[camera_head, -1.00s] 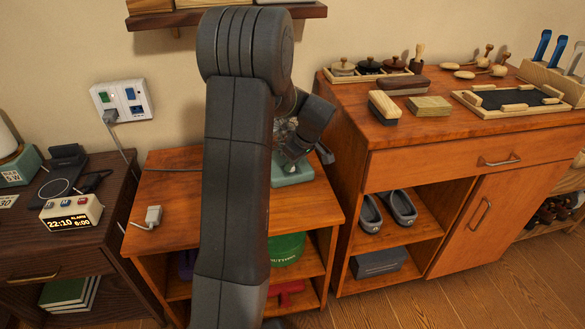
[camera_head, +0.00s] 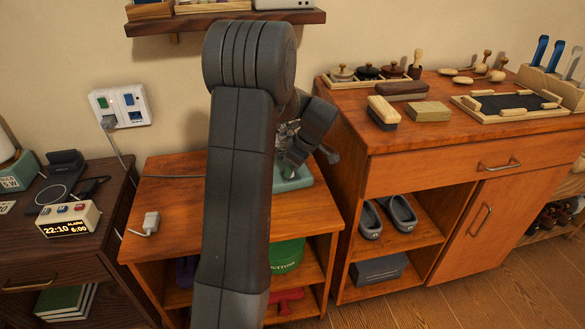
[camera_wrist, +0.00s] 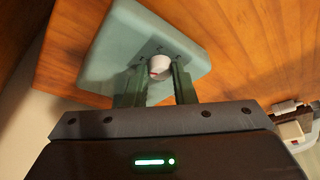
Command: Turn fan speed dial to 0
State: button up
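The fan base (camera_wrist: 110,62) is a pale teal slab on the small wooden stand; it also shows in the head view (camera_head: 293,180), partly behind my arm. A round whitish dial (camera_wrist: 159,67) with a reddish mark sits on the base, with small dark markings near it that I cannot read. My gripper (camera_wrist: 158,76) is at the dial, one finger on each side of it. The dial nearly fills the gap between the fingers, but I cannot tell whether they touch it. In the head view, the gripper's wrist (camera_head: 312,130) is low over the base and the dial is hidden.
A white plug (camera_head: 151,222) lies on the stand's left top. A dark nightstand (camera_head: 112,200) with an alarm clock (camera_head: 68,220) is at left. A wooden cabinet (camera_head: 400,152) with brushes and trays is close at right. A wall shelf (camera_head: 225,18) hangs above. A wall outlet (camera_head: 120,104) is behind.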

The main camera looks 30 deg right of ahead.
jog(key=o, duration=0.3)
jog(key=shift+o, duration=0.2)
jog(key=shift+r, duration=0.1)
jog(key=p+v, duration=0.3)
jog(key=v, duration=1)
jog(key=shift+d+r, duration=0.15)
jog(key=shift+r, duration=0.1)
